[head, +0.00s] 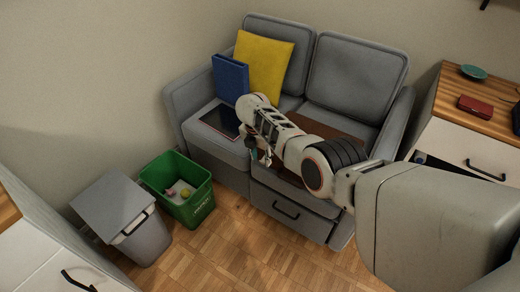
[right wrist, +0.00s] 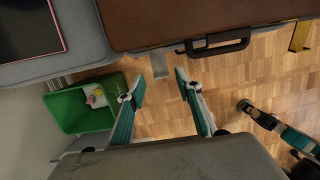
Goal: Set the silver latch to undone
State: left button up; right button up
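A brown briefcase (right wrist: 150,22) lies on the sofa seat, with a dark handle (right wrist: 218,42) on its front edge. In the head view, part of the briefcase (head: 328,127) shows behind my right arm. The silver latch (right wrist: 159,65) is a pale grey plate at the front edge, left of the handle. I cannot tell whether it is fastened. A gold latch (right wrist: 300,36) is right of the handle. My right gripper (right wrist: 160,82) is open and empty, its fingertips apart on either side of the silver latch's lower end. My left gripper does not show in the head view.
A black tablet (head: 221,120), blue binder (head: 230,77) and yellow cushion (head: 263,66) are on the grey sofa (head: 355,78). A green bin (head: 190,205) with small items stands beside a grey lidded bin (head: 147,240). The wooden floor (head: 240,262) in front is clear.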

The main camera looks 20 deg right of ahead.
notch_tip(320, 180, up, 6)
jog(key=shift+s+a+r, duration=0.2)
jog(key=shift+s+a, duration=0.15)
jog(key=shift+s, duration=0.1)
dwell(0.4)
